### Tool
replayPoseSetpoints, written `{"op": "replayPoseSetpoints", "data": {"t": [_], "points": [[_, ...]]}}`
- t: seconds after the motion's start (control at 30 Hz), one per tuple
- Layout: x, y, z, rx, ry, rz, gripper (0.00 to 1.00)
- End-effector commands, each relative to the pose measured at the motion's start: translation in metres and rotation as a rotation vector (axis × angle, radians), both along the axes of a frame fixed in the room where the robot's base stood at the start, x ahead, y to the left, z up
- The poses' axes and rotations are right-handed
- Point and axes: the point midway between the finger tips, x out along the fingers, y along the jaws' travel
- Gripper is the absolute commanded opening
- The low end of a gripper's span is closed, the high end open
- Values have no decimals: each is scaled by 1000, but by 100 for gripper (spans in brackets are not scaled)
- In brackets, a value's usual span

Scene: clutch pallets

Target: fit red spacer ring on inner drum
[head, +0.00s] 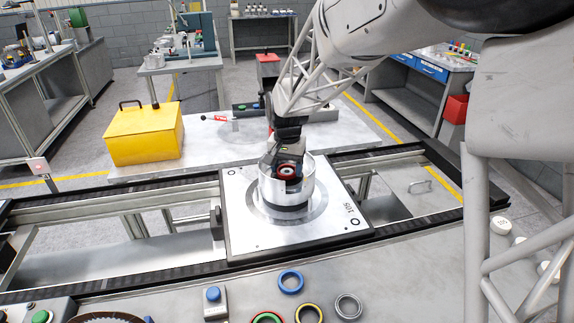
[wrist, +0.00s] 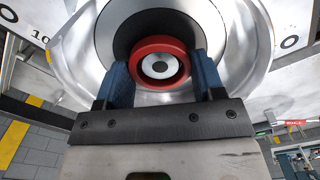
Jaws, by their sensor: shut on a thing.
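The red spacer ring (wrist: 146,49) is between the two blue-padded fingers of my gripper (wrist: 162,78) in the wrist view, and my gripper is shut on it. In the head view the ring (head: 288,170) shows at the tip of my gripper (head: 287,165), inside the mouth of the silver drum housing (head: 297,197). A grey round face with a dark centre (wrist: 160,66), likely the inner drum, shows through the ring. I cannot tell whether the ring is around the drum or above it. The housing stands upright on a square pallet (head: 240,230).
A yellow box (head: 145,133) stands behind the conveyor, left. The housing wall surrounds my gripper's tip closely.

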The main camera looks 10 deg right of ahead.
Motion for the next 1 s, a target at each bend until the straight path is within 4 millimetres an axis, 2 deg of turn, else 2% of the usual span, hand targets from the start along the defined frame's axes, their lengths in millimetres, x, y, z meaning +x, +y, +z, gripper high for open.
{"op": "replayPoseSetpoints", "data": {"t": [0.13,0.17,0.3,0.33,0.73,1.0], "points": [[0,0,-1,0,0,0,40],[0,0,-1,0,0,0,64],[0,0,-1,0,0,0,85],[0,0,-1,0,0,0,88],[0,0,2,0,-1,0,88],[1,0,25,0,-2,0,88]]}}
